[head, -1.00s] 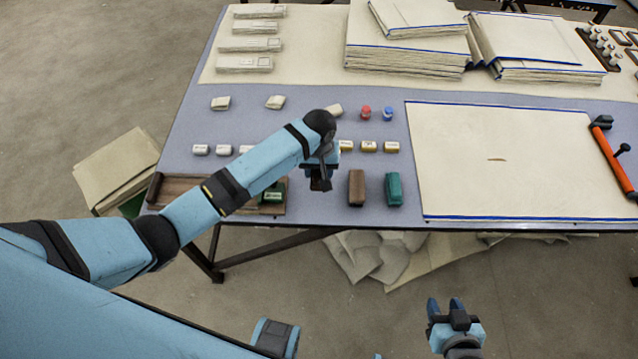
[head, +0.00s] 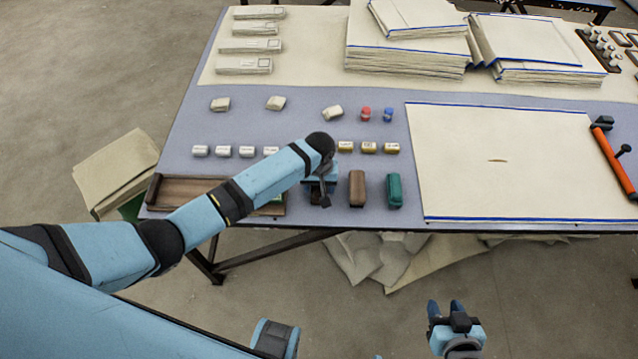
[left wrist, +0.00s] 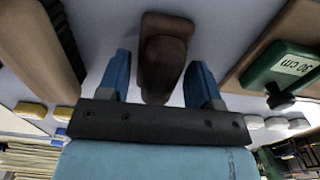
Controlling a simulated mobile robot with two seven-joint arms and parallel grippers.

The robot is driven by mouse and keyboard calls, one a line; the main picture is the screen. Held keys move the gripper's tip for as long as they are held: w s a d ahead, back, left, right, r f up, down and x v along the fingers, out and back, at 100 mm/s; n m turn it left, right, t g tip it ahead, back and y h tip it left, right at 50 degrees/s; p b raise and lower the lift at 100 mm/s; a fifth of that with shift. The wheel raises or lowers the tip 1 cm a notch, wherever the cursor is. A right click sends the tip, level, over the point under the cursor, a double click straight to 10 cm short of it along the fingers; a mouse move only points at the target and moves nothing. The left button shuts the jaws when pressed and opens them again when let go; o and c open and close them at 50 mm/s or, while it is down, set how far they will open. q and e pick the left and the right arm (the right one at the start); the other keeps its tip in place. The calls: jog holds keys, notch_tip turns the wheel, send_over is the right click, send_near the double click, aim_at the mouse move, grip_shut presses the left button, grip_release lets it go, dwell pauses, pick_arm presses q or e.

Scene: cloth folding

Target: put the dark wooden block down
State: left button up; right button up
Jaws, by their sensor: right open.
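The dark wooden block (left wrist: 163,58) stands between the two blue fingers of my left gripper (left wrist: 160,70) in the left wrist view. Narrow gaps show between block and fingers, so the gripper is open around it. The block appears to rest on the blue-grey table top. In the head view my left gripper (head: 322,188) is low over the table's front part, and it and the wrist mostly hide the block. My right gripper (head: 445,308) is open and empty, in front of the table over the floor.
A brown block (head: 357,188) and a green block (head: 394,190) stand just right of my left gripper. A wooden tray (head: 180,192) lies left, partly behind my arm. A cream cloth (head: 500,150) lies flat at right. Small labelled pieces sit behind the gripper.

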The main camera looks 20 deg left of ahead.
pick_arm(q)
jog(key=shift+o, duration=1)
jog(key=shift+r, duration=0.1)
